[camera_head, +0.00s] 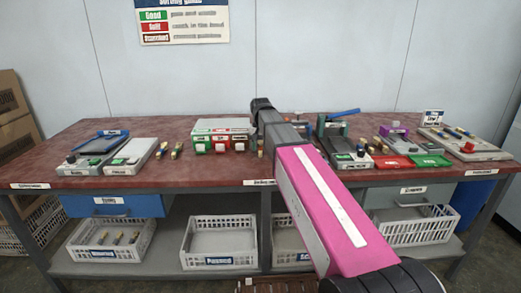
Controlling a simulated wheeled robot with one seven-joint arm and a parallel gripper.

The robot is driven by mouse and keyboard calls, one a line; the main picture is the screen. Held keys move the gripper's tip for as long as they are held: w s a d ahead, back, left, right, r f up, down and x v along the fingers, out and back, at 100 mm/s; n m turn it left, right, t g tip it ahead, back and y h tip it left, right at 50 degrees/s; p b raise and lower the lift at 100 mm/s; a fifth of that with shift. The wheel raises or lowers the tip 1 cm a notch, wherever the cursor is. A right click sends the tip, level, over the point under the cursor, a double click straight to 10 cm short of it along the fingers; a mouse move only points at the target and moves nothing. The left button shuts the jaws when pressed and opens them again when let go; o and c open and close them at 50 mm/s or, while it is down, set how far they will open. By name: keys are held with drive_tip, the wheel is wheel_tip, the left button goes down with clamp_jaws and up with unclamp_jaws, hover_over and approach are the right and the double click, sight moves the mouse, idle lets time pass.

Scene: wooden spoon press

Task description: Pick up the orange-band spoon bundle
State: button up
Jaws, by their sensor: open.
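Several small spoon bundles lie on the red-brown bench top. Two yellowish-brown ones, a left bundle (163,150) and a right bundle (177,151), lie left of the middle. The band colours are too small to read, so I cannot tell which bundle has the orange band. My pink and dark arm reaches from the lower right over the middle of the bench and hides what is behind it. My gripper's fingers do not show.
A station with green, red and white blocks (222,128) stands at mid-bench. Grey and blue fixtures (95,145) stand left. Red and green trays (393,162) and a grey board (465,142) lie right. White baskets (220,240) stand on the lower shelf. The front left-centre bench is clear.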

clamp_jaws()
